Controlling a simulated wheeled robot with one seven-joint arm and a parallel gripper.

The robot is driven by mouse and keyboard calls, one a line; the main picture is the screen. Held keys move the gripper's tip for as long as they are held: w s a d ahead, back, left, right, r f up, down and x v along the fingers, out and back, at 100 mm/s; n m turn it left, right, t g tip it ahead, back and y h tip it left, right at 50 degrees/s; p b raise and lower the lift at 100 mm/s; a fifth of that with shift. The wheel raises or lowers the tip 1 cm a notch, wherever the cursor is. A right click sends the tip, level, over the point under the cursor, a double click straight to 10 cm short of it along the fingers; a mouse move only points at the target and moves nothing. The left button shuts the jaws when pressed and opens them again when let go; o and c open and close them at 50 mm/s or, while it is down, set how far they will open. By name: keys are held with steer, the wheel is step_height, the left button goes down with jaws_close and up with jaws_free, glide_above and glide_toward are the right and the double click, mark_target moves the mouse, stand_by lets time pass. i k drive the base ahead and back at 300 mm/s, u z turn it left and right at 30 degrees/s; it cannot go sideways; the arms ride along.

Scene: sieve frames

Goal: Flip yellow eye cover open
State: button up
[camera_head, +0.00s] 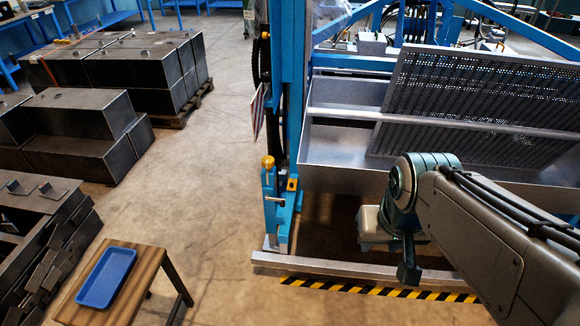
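A yellow rounded cover (267,162) sits on top of a short blue post at the lower left of the blue machine frame. It looks closed over the post top, but its hinge is too small to make out. A smaller yellow part (292,184) is just right of it, lower on the frame. My arm reaches in from the right and bends downward. A dark end piece, apparently my gripper (408,272), hangs right of the post, well apart from the yellow cover. Its fingers cannot be made out.
A metal trough (345,160) with a perforated sheet (475,105) stands behind my arm. A metal rail (350,267) and striped floor tape (380,291) run below. A blue tray (106,277) lies on a wooden stool at lower left. Dark metal boxes (130,70) stand left; floor between is clear.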

mark_target(292, 184)
steer(key=u, duration=1.95)
steer(key=i, duration=1.1)
steer(key=z, duration=2.15)
